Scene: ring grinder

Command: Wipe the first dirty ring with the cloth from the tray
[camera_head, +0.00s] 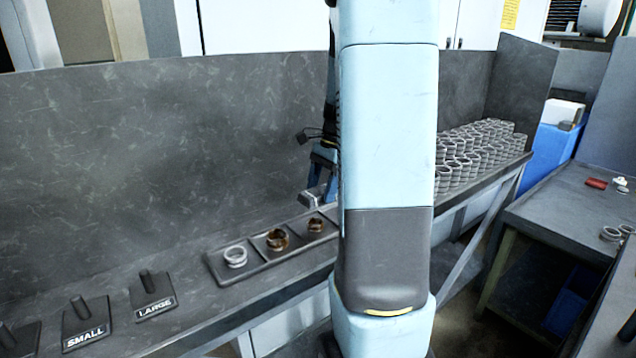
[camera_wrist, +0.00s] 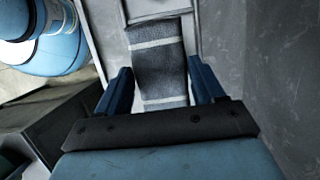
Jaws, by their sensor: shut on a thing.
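My gripper (camera_wrist: 160,78) is shut on a grey cloth (camera_wrist: 160,62) with pale stripes, which lies between its blue fingers in the wrist view. In the head view my gripper (camera_head: 322,178) is above the bench near the tray's right end, partly hidden by my arm. The dark tray (camera_head: 240,277) holds three rings in a row. A clean-looking silver ring (camera_head: 236,256) is at left, a brown, dirty-looking ring (camera_head: 277,239) in the middle, and a smaller brownish ring (camera_head: 315,225) at right. My arm hides the bench beyond the tray's right end.
Stands marked SMALL (camera_head: 86,322) and LARGE (camera_head: 153,294) are on the bench at left. Many grey rings (camera_head: 470,150) are stacked at the back right. A wall (camera_head: 150,150) runs behind the bench. Another table (camera_head: 570,205) stands at right.

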